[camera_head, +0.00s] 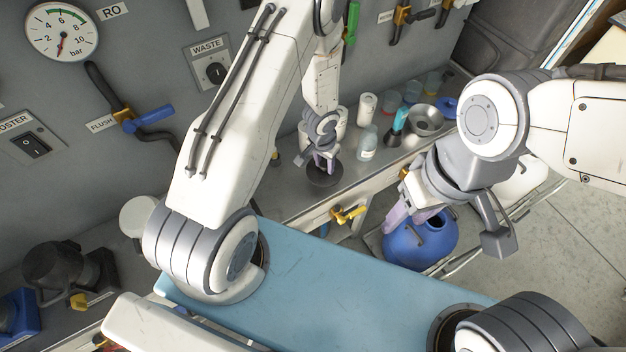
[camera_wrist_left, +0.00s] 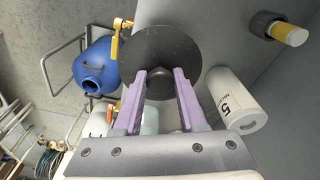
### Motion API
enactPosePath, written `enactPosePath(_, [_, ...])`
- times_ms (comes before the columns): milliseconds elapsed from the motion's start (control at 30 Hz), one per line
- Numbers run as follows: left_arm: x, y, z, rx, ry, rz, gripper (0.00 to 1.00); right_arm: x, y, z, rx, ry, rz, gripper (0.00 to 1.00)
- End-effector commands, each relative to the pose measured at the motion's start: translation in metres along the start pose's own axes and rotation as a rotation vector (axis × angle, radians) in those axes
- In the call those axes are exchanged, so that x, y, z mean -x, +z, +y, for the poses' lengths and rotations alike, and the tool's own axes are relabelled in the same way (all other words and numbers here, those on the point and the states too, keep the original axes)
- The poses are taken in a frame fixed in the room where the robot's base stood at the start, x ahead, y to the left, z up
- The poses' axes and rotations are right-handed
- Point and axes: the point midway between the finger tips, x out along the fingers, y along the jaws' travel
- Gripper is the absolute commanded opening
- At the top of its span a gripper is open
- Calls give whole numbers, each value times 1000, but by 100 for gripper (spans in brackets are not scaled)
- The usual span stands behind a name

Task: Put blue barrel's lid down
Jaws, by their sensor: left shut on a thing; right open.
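The lid (camera_head: 325,178) is a flat black disc. My left gripper (camera_head: 323,162) is shut on its central knob above the grey counter; I cannot tell whether the lid touches the counter. The left wrist view shows the lid (camera_wrist_left: 160,45) with its knob between my purple fingers (camera_wrist_left: 160,88). The blue barrel (camera_head: 425,245) stands at lower right beside the counter, its mouth uncovered; it also shows in the left wrist view (camera_wrist_left: 97,70). My right gripper (camera_head: 405,208) is open over the barrel's near-left side, and the arm partly hides the barrel.
Several bottles and cups, including a clear jar (camera_head: 367,145) and a steel bowl (camera_head: 425,120), stand on the counter right of the lid. A yellow-handled valve (camera_head: 348,214) sits on the counter's front. A white cylinder (camera_wrist_left: 236,98) stands close to my left fingers.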

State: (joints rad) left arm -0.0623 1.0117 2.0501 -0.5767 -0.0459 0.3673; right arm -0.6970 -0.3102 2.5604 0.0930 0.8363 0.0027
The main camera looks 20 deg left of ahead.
Motion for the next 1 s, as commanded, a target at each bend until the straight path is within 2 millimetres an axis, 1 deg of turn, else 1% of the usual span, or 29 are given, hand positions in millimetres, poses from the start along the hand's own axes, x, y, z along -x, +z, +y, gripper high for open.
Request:
enactPosePath(33, [-12,7,-10,7,-1,0,0,-14,1,1,-1,0,0,52])
enactPosePath(100, [-14,12,-20,6,0,0,0,-16,1,1,-1,0,0,52])
enactPosePath(233, [-18,17,-30,3,0,1,0,-18,1,1,0,0,0,52])
enactPosePath(333, [-26,20,-31,4,0,0,0,-25,1,2,0,0,1,52])
enactPosePath(433, [-44,22,-31,4,0,-2,0,-36,2,3,1,0,1,52])
enactPosePath(567, [-56,22,-31,3,0,0,0,-38,2,3,1,0,0,52])
enactPosePath(867, [-57,22,-31,2,0,1,0,-37,2,3,1,0,1,52])
enactPosePath(1000, [-62,23,-31,2,0,1,0,-42,2,3,2,0,0,52])
